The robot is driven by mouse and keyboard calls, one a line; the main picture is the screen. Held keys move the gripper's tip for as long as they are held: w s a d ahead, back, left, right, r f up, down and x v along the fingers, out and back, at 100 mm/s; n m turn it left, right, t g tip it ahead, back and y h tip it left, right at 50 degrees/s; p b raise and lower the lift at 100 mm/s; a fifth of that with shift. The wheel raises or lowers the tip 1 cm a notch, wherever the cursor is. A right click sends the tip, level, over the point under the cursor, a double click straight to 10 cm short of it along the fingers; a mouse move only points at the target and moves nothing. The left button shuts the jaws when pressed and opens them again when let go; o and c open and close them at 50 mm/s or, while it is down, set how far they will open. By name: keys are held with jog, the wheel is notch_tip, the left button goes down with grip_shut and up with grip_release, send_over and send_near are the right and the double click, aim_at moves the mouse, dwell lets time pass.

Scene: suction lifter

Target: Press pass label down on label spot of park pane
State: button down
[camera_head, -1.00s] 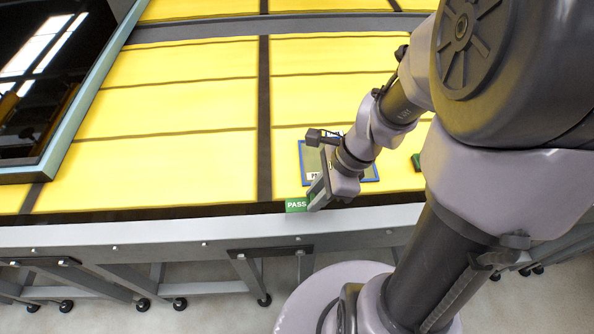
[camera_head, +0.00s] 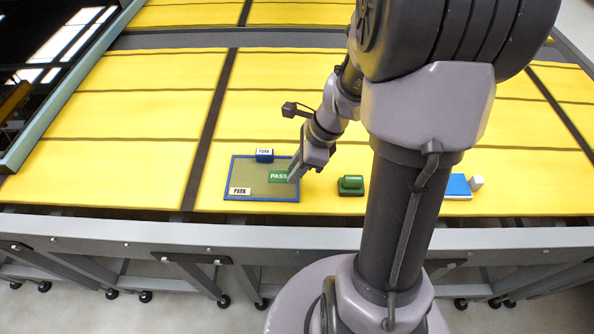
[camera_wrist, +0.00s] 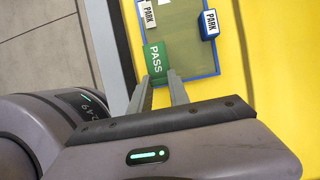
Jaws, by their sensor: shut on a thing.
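My gripper (camera_head: 292,178) is shut on the green pass label (camera_head: 279,177), a flat piece with white PASS lettering. The label also shows ahead of the fingers in the wrist view (camera_wrist: 154,61). The park pane (camera_head: 250,172) is a flat olive sheet with a blue frame on the yellow surface. The label is over the right part of the pane; I cannot tell whether it touches it.
A white PARK tag (camera_head: 240,191) is at the pane's near left corner, and a blue PARK block (camera_head: 264,155) at its far edge. Right of the pane are a green block (camera_head: 350,185), a blue-topped slab (camera_head: 457,186) and a small white block (camera_head: 477,183). Yellow surface between them is clear.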

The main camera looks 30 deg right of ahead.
aim_at(291, 192)
jog(key=shift+f+b, duration=2.8)
jog(key=shift+f, duration=0.4)
jog(key=shift+f, duration=0.25)
jog(key=c, duration=1.2)
grip_release()
jog(key=shift+o, duration=0.2)
